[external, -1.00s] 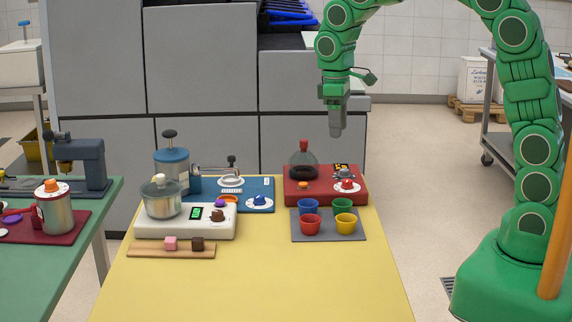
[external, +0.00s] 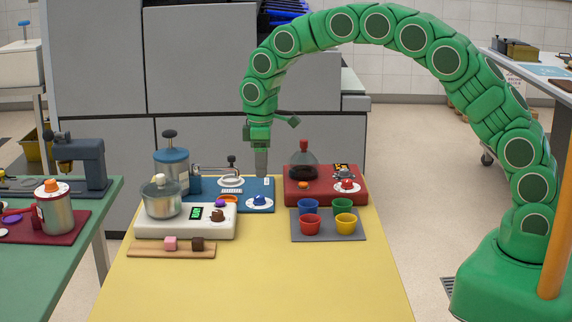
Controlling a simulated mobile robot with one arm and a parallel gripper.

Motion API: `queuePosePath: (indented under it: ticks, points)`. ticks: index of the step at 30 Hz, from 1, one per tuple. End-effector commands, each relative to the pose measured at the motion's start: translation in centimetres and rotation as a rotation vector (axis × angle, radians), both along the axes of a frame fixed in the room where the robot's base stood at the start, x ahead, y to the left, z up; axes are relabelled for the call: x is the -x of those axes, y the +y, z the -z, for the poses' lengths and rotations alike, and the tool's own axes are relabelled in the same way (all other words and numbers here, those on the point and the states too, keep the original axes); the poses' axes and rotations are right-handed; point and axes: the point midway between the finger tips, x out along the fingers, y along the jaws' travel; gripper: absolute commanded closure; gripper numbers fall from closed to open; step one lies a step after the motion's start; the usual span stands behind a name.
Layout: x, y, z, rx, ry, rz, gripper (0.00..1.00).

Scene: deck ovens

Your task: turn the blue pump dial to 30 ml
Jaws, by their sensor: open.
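The blue pump dial (external: 260,199) is a small blue knob on a white round scale, on the front right of the blue pump base (external: 262,209). The scale marks are too small to read. The pump's blue-lidded jar (external: 172,174) stands at the left of this base. My gripper (external: 262,175) points down just above and behind the dial, apart from it. It is open and empty, though the gap between the fingers is hard to see from here.
A red station (external: 325,198) with a dark flask and a red dial stands close on the right. A white scale (external: 186,221) with a pot stands in front at left. Coloured cups stand on a grey mat (external: 328,234). The yellow table's front (external: 255,280) is clear.

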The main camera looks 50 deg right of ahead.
Motion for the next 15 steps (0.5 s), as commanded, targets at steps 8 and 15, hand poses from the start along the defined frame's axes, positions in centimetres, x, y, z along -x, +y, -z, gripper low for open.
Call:
queuePosePath:
  ticks: [8,15]
  points:
    - [-0.6,0.6,1.2,-0.001,-0.001,-0.015,0.39]
    - [-0.5,0.5,3.4,-0.001,0.002,-0.014,0.39]
